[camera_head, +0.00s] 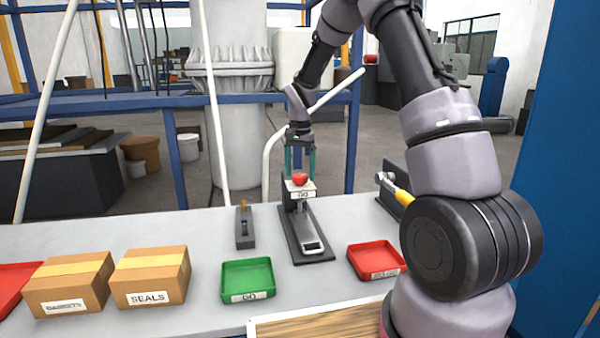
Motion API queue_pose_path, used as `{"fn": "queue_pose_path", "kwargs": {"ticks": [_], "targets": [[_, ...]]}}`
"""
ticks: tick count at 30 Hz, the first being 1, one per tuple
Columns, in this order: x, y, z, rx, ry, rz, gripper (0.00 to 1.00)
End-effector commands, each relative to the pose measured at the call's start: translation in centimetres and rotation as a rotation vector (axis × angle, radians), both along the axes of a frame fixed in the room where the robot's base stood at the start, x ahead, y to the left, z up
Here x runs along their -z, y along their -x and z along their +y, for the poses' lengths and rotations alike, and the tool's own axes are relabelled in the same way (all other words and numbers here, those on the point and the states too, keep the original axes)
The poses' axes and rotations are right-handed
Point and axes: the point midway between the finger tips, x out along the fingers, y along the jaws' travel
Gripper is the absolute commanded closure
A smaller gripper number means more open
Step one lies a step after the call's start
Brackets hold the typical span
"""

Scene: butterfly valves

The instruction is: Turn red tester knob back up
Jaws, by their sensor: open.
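The red tester knob (300,179) sits on top of a small white block labelled "GO", on the dark tester stand (308,240). My gripper (299,172) points down above the knob, with its two teal fingers apart, one to the left and one to the right of it. The fingertips are near the knob's height. I cannot tell whether they touch it. The fingers look empty between them above the knob. The knob's turn angle is too small to read.
A green tray (248,279) labelled "GO" and a red tray (376,261) flank the stand. A small grey fixture (244,228) stands left of it. A yellow-handled tool (394,188) lies to the right. Boxes labelled "SEALS" (150,277) and "GASKETS" (68,284) stand at left.

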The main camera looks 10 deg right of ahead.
Motion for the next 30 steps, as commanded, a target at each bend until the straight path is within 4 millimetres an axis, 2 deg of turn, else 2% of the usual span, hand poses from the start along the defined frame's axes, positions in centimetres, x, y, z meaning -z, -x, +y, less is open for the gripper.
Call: {"fn": "queue_pose_path", "kwargs": {"ticks": [9,15,20,30], "targets": [[-6.1,-0.1,0.0,-0.001,0.0,-0.006,0.11],[-9.2,-0.1,0.0,-0.001,-0.001,-0.006,0.11],[-10.2,-0.1,0.0,-0.001,0.0,-0.004,0.11],[-10.5,0.0,0.0,-0.002,-0.001,-0.005,0.11]]}}
